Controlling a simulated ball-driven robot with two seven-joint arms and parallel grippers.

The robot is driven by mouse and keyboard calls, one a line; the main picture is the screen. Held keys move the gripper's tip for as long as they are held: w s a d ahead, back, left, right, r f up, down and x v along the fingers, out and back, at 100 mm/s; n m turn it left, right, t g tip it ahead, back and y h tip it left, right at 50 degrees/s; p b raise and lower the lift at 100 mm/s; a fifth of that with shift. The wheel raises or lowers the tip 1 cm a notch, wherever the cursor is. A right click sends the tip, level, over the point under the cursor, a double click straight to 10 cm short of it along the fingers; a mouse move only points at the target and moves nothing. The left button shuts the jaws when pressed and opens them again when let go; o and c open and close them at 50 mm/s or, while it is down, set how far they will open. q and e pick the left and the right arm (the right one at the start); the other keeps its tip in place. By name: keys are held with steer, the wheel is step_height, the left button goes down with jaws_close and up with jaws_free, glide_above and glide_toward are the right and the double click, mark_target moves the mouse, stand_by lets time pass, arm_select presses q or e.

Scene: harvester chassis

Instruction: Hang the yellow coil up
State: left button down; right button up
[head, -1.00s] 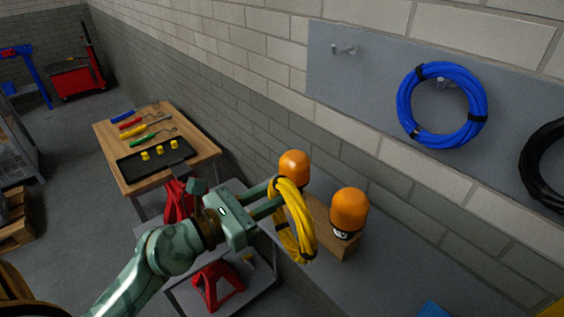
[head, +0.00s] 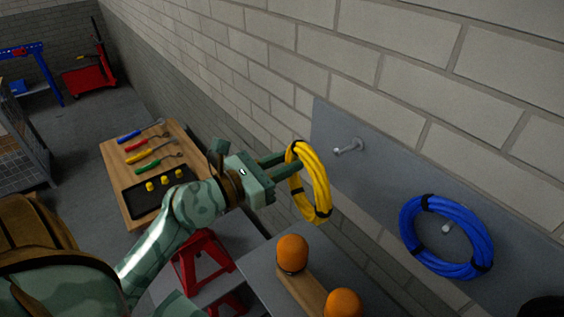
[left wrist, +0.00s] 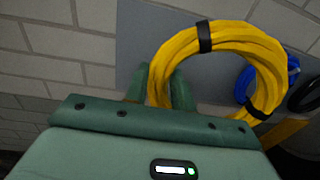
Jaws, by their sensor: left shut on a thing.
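The yellow coil (head: 316,187) is a ring of cable with black ties. My left gripper (head: 293,163) is shut on its upper left side and holds it upright in the air, left of the empty metal hook (head: 347,147) on the grey wall panel (head: 385,176). The coil is apart from that hook in the head view. In the left wrist view the yellow coil (left wrist: 188,44) stands between and beyond the fingertips (left wrist: 160,88), and its left part is between them. The empty hook is not visible there. My right gripper is not in view.
A blue coil (head: 407,236) hangs on another hook (head: 447,228) at the right. Two orange-domed things (head: 292,253) stand on a wooden block on the grey bench below. A wooden table (head: 117,160) with tools is at the left. The air around the empty hook is clear.

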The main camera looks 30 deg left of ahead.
mark_target(334, 143)
arm_select(q)
steer(key=shift+w+d+r, duration=0.1)
steer(key=shift+w+d, duration=0.1)
steer(key=shift+w, duration=0.4)
steer(key=shift+w+d+f, duration=0.1)
steer(key=shift+w+f, duration=0.1)
steer(key=shift+w, duration=0.7)
steer(key=shift+w+d+f, duration=0.1)
steer(key=shift+w+d, duration=0.05)
steer(key=shift+w, duration=0.1)
steer(key=b+x, duration=0.1)
steer(key=x, duration=0.3)
steer(key=shift+w+d+f, duration=0.1)
steer(key=shift+w+f, duration=0.05)
steer(key=shift+w, duration=0.2)
steer(key=shift+x, duration=0.85)
steer(key=shift+w+f, duration=0.25)
steer(key=shift+f, duration=0.1)
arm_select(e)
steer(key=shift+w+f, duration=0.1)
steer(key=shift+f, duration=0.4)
arm_select(q)
steer(key=shift+w+f, duration=0.1)
